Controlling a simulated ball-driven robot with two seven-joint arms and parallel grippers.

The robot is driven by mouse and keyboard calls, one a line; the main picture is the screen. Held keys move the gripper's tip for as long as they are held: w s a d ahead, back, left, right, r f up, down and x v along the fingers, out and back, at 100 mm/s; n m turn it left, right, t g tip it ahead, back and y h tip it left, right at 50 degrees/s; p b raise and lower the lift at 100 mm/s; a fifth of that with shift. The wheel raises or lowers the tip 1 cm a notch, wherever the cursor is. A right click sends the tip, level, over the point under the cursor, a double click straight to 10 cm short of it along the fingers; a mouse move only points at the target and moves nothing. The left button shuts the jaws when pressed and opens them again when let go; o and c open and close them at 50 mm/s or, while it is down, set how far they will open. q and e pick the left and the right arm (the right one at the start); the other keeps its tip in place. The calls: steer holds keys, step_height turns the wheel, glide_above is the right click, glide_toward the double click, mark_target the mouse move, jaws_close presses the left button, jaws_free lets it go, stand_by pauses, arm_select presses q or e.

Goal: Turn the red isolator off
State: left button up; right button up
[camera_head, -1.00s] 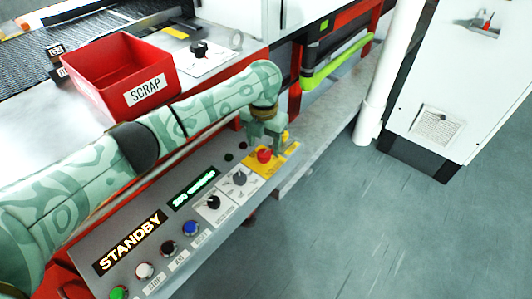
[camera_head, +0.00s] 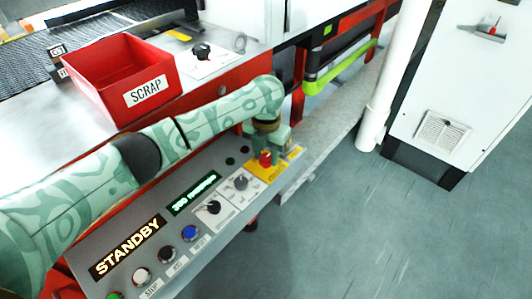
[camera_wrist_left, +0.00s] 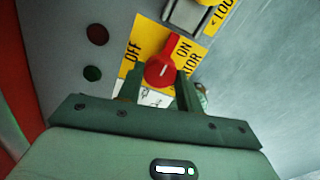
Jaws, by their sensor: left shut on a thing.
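The red isolator (camera_head: 265,158) is a rotary knob on a yellow plate at the far right end of the grey control panel. In the left wrist view, the red knob (camera_wrist_left: 160,70) sits between the printed words OFF and ON, and its narrow handle points up, leaning toward ON. My left gripper (camera_head: 268,150) comes down over the knob from above. In the left wrist view, its two green fingers stand on either side of the knob's lower part, shut on it. The contact itself is partly hidden. My right gripper is in neither view.
Two dark selector knobs, several push buttons and a STANDBY display (camera_head: 128,246) line the panel. A red SCRAP bin (camera_head: 115,80) stands behind my left arm. A grey metal latch (camera_wrist_left: 187,15) sits beyond the isolator. Open floor lies to the right.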

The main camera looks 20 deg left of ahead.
arm_select(q)
steer(key=shift+r+n+p, duration=0.25)
steer(key=shift+n+p, duration=0.45)
steer(key=shift+p, duration=0.1)
steer(key=shift+n+p, duration=1.15)
steer(key=shift+n, duration=0.05)
steer(key=n+p, duration=0.2)
steer(key=n, duration=0.2)
steer(key=shift+f+p, duration=0.1)
steer(key=shift+p, duration=0.25)
steer(key=n+p, duration=0.1)
steer(key=n, duration=0.4)
steer(key=shift+d+f, duration=0.1)
steer(key=n+p, duration=0.1)
steer(key=n, duration=0.3)
steer(key=shift+f+n, duration=0.1)
steer(key=shift+n, duration=0.3)
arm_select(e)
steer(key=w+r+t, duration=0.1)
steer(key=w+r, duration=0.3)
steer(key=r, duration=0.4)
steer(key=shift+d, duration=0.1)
